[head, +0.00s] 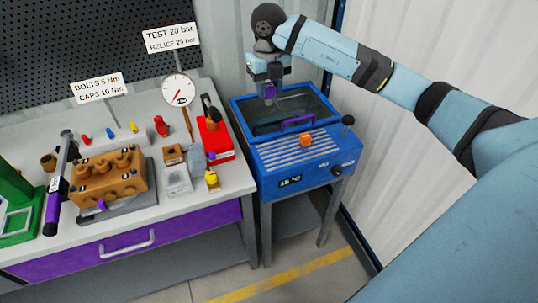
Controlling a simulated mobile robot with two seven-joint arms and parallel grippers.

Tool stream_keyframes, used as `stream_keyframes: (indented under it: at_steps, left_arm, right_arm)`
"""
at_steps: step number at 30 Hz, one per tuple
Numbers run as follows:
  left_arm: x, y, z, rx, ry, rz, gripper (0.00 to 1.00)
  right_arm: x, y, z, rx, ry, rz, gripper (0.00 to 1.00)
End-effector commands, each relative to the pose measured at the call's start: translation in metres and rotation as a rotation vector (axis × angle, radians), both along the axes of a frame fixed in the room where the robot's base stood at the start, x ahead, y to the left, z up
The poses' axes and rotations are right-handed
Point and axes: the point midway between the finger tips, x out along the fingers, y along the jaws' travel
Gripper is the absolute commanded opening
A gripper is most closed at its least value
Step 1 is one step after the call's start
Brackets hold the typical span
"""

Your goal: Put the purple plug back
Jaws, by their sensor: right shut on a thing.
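My right gripper (269,96) points down over the open basin of the blue wash unit (310,157). It is shut on a small purple piece (270,90), which looks like the purple plug; its shape is mostly hidden by the fingers. The orange-brown pump block (112,176) sits on a grey base on the workbench at left, with several round caps on top. Another small purple part (101,206) shows low on the block's front. My left gripper is not in view.
A red box (215,138), a gauge (178,90) and small parts stand on the workbench (150,222). Signs stand behind.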

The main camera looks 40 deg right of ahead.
Motion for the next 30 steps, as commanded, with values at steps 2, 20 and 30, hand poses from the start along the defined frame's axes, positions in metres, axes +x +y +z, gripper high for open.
stream_keyframes:
  at_steps: [2,20,30]
  left_arm:
    - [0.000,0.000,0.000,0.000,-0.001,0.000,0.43]
    - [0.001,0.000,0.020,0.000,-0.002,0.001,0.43]
    - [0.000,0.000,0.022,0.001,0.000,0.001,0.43]
  right_arm:
    - [0.001,-0.002,-0.002,0.000,0.002,-0.040,0.03]
    - [0.001,-0.002,-0.139,0.001,0.003,-0.054,0.03]
    - [0.000,-0.002,-0.170,0.000,0.003,-0.053,0.03]
